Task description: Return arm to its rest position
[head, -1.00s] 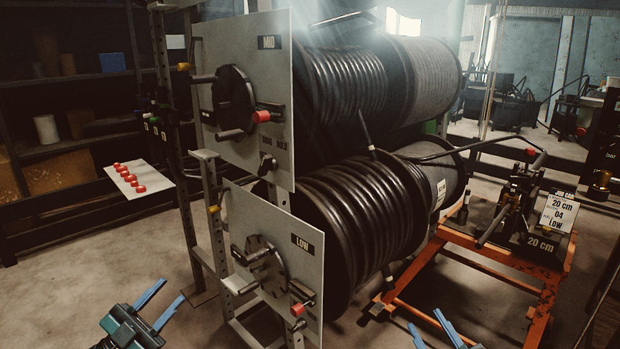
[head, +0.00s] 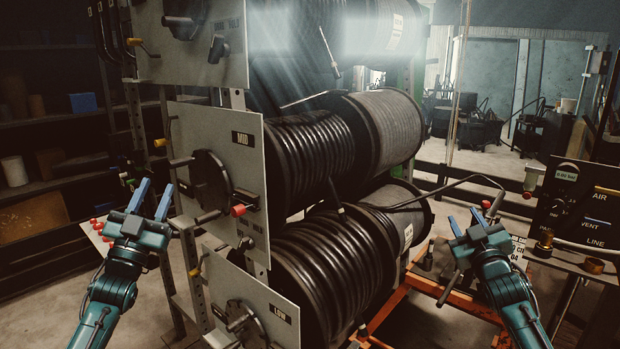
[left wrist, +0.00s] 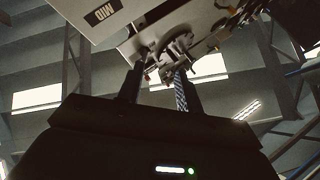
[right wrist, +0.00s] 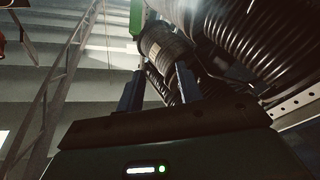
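My left gripper (head: 152,200) is raised at the left of the head view, in front of the shelf and left of the MID panel (head: 225,175). Its two blue fingers are apart with nothing between them. In the left wrist view the fingers (left wrist: 157,85) point up toward the rack, empty. My right gripper (head: 466,220) is at the right of the head view, in front of the crimping bench. Its blue fingers are apart and empty. In the right wrist view its fingers (right wrist: 158,88) point up toward the hose reels. Both forearms rise from the bottom edge.
Large reels of black hose, the middle (head: 318,160) and the low (head: 325,270), fill the centre. The LOW panel (head: 262,310) is below. An orange cart (head: 400,318) stands behind the right arm. A panel marked AIR, VENT and LINE (head: 575,205) is at far right.

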